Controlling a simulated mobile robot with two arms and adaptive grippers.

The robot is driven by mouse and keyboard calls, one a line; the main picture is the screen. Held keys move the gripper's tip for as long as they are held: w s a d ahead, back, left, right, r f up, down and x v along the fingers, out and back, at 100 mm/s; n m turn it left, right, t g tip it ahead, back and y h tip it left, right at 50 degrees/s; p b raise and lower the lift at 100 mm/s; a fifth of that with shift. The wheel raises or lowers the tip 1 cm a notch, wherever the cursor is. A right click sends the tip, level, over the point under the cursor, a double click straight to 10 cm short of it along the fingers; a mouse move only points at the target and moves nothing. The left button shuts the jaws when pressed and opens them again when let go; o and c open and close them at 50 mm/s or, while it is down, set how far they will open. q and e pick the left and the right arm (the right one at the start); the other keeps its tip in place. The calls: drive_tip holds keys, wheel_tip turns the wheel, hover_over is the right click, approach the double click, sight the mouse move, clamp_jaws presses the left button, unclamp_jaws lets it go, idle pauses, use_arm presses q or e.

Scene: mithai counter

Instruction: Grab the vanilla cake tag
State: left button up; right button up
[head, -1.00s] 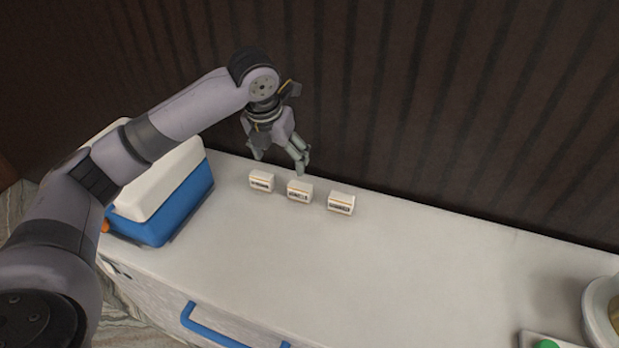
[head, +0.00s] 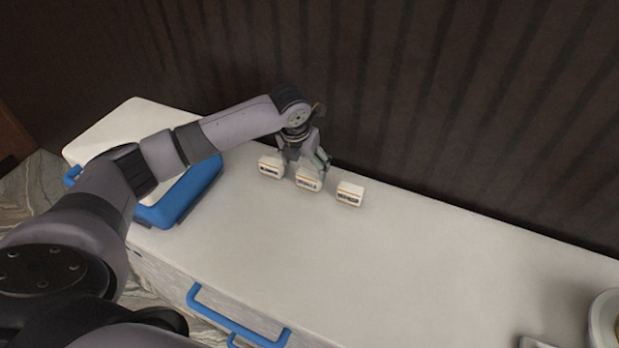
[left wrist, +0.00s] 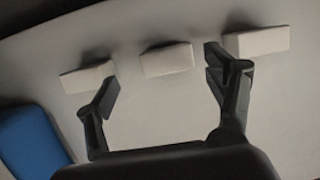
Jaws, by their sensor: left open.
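Three small white tags stand in a row on the white counter: a left tag (head: 271,166), a middle tag (head: 309,178) and a right tag (head: 350,194). Their printed labels are too small to read, so I cannot tell which is vanilla cake. My left gripper (head: 304,163) is open and low at the middle tag. In the left wrist view, the middle tag (left wrist: 167,60) shows in the gap between the open fingers (left wrist: 163,74), with the left tag (left wrist: 88,77) and right tag (left wrist: 257,42) close to the fingertips. My right gripper is not in view.
A blue and white cooler box (head: 185,196) stands at the counter's left end. A dark ribbed wall (head: 430,90) rises behind the tags. The counter (head: 380,265) is clear in front, with a round container (head: 606,320) at far right. Blue handles (head: 235,322) show on its front.

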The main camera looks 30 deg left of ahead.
sight(309, 174)
use_arm(q)
drive_tip(key=shift+f, duration=0.2)
drive_tip(key=x, duration=0.2)
drive_tip(key=d+p+x, duration=0.1)
drive_tip(key=x, duration=0.1)
drive_tip(key=shift+f+p, duration=0.2)
drive_tip(key=shift+p, duration=0.1)
drive_tip(key=shift+w+a+f, duration=0.1)
drive_tip(key=shift+f, duration=0.15)
drive_tip(key=shift+c, duration=0.4)
drive_tip(key=shift+r, duration=0.1)
drive_tip(key=c, duration=0.9)
